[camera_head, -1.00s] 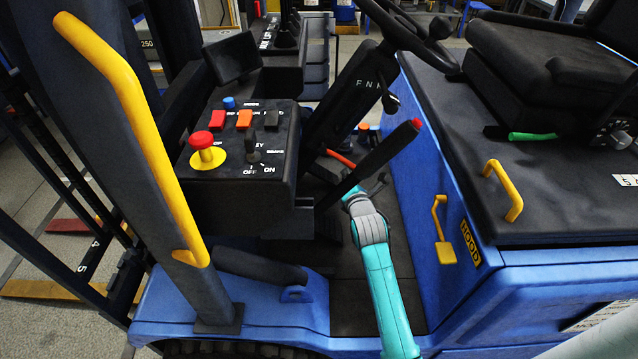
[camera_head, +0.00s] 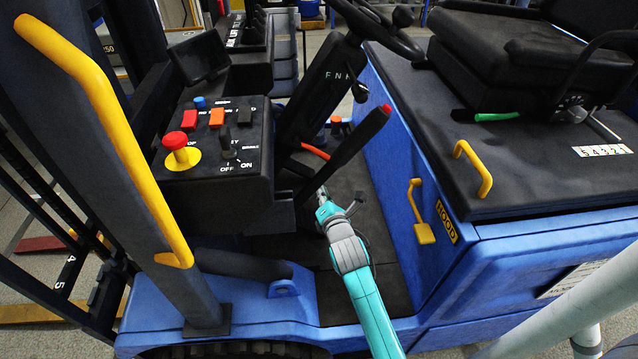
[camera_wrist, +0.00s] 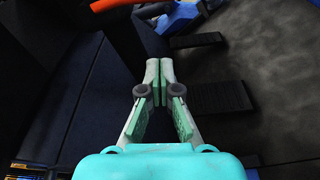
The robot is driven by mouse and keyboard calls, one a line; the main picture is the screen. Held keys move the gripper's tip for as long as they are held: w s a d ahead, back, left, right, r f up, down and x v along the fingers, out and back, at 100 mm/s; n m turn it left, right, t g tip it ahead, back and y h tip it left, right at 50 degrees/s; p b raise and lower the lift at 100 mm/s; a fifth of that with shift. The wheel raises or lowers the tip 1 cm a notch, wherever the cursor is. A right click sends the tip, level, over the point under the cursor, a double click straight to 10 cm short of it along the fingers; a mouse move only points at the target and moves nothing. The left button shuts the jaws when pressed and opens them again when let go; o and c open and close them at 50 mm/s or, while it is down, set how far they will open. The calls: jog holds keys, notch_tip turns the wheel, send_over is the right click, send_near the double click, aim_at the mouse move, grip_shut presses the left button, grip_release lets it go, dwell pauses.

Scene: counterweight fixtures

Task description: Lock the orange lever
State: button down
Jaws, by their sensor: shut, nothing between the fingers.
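The orange lever (camera_head: 315,151) shows as a short orange bar low beside the steering column, behind the black lever with the red tip. In the wrist view, part of an orange bar (camera_wrist: 105,5) shows at the top edge, up and left of the fingertips. My gripper (camera_head: 322,192) is over the dark footwell, below and in front of the orange lever, apart from it. In the wrist view, my gripper (camera_wrist: 159,68) has its fingers together with nothing between them. The lever's base is hidden.
The black red-tipped lever (camera_head: 350,148) rises close above my gripper. The control panel (camera_head: 215,160) is left, and the blue hood side (camera_head: 400,200) is right. Pedals (camera_wrist: 220,97) lie on the floor to the right in the wrist view. The footwell has some free room.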

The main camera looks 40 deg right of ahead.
jog(key=v, duration=0.3)
dwell(0.6)
jog(key=s+a+f+m+y, duration=0.25)
jog(key=s+a+m, duration=0.25)
jog(key=s+a, duration=0.45)
jog(key=s+a+f+m+y, duration=0.25)
jog(key=s+a+m, duration=0.3)
jog(key=s, duration=0.65)
jog(key=s+a+r+m, duration=0.2)
jog(key=s+m, duration=0.1)
jog(key=s, duration=0.3)
jog(key=s+a+r+m+y, duration=0.1)
jog(key=s+a+r+m, duration=0.1)
jog(key=s+m, duration=0.2)
jog(key=s+a+r+m+y, duration=0.1)
jog(key=s+a+r+m, duration=0.1)
jog(key=s, duration=0.6)
jog(key=shift+s+r+m, duration=0.35)
jog(key=shift+r+m, duration=0.25)
jog(key=shift+m, duration=0.45)
jog(key=shift+a, duration=0.1)
